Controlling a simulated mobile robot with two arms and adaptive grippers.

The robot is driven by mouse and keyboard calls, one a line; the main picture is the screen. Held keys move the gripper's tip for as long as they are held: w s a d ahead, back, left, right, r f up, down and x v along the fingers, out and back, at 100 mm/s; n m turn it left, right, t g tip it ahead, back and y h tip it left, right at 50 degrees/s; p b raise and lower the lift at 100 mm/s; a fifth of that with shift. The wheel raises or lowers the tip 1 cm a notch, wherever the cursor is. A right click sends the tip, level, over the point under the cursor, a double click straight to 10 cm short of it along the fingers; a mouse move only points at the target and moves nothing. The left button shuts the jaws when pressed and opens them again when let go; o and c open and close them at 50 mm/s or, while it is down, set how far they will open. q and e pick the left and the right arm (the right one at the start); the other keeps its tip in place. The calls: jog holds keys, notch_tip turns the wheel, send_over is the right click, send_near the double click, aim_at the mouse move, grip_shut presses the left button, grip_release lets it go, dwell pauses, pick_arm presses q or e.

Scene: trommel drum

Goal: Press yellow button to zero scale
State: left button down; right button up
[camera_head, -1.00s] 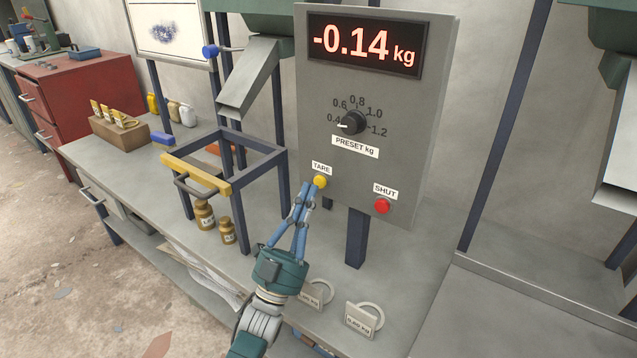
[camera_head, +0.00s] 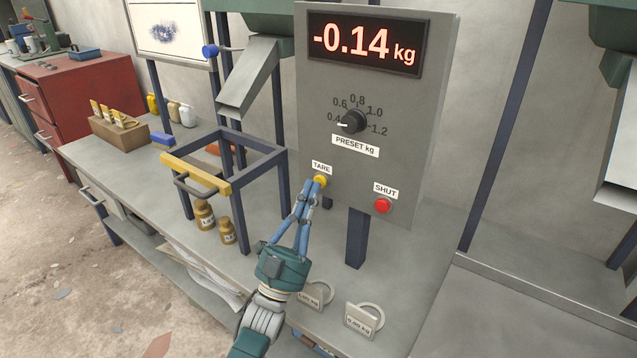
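The yellow button (camera_head: 321,179) sits under the TARE label (camera_head: 321,168) on the grey scale panel (camera_head: 420,130). The red display (camera_head: 365,45) at the top of the panel reads -0.14 kg. My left gripper (camera_head: 316,184) reaches up from below, its blue fingers drawn together with nothing between them. Its fingertips are at the yellow button's lower left edge and partly overlap it; whether they press it in, I cannot tell. My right gripper is not in view.
A red SHUT button (camera_head: 382,206) sits lower right on the panel, and a preset knob (camera_head: 353,121) above. A dark blue frame with a yellow bar (camera_head: 195,174) stands left. Two brown weights (camera_head: 227,231) and two tagged rings (camera_head: 365,317) are on the bench.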

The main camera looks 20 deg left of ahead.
pick_arm(q)
jog(key=shift+w, duration=0.1)
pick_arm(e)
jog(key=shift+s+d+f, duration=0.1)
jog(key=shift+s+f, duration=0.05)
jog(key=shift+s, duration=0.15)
pick_arm(q)
jog(key=shift+w+d, duration=0.1)
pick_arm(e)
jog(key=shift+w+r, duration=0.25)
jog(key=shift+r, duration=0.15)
pick_arm(q)
jog(key=shift+w, duration=0.2)
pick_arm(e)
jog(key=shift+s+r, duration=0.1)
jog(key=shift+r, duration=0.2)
pick_arm(q)
jog(key=shift+s, duration=0.1)
dwell(0.3)
jog(key=shift+s+a, duration=0.25)
jog(key=shift+s, duration=0.45)
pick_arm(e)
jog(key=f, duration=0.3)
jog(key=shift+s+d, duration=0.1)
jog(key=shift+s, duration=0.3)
